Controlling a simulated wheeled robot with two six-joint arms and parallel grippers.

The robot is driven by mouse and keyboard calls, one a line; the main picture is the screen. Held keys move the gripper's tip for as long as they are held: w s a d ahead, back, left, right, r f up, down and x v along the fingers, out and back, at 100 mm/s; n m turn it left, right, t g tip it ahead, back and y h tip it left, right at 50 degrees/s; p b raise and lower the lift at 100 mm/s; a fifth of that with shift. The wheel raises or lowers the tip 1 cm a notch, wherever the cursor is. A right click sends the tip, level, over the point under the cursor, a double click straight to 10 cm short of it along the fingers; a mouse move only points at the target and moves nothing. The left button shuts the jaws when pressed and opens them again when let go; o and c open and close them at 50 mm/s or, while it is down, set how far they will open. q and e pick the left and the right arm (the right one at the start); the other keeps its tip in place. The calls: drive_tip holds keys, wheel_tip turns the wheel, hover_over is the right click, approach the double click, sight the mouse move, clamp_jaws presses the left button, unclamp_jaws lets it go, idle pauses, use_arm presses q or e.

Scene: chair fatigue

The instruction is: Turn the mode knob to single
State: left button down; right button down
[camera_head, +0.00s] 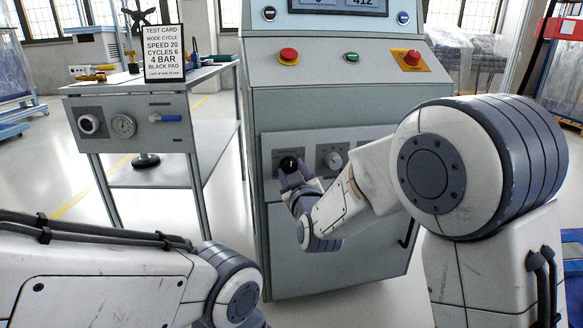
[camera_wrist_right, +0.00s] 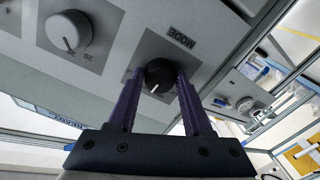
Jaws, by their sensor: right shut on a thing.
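The black mode knob (camera_head: 290,163) sits on a grey plate on the machine's light front panel. In the right wrist view the knob (camera_wrist_right: 160,74) is below the word MODE, with a white pointer line on its face. My right gripper (camera_head: 294,174) is at the knob, its two purple fingers on either side of it and shut on it. The fingers also show in the right wrist view (camera_wrist_right: 158,88). The position labels around the knob cannot be read. My left arm shows at the lower left, but its gripper is out of view.
A second, light dial (camera_head: 334,159) is right of the mode knob. Red buttons (camera_head: 288,56) and a green button (camera_head: 351,58) are above. A side table (camera_head: 205,75) holds a test card (camera_head: 164,53) reading MODE CYCLE, speed 20, cycles 6, 4 bar, black pad.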

drive_tip(key=n+p, duration=0.2)
drive_tip(key=n, duration=0.2)
drive_tip(key=shift+n, duration=0.3)
idle(0.3)
drive_tip(key=shift+c, duration=1.6)
unclamp_jaws()
drive_tip(key=shift+s, duration=0.1)
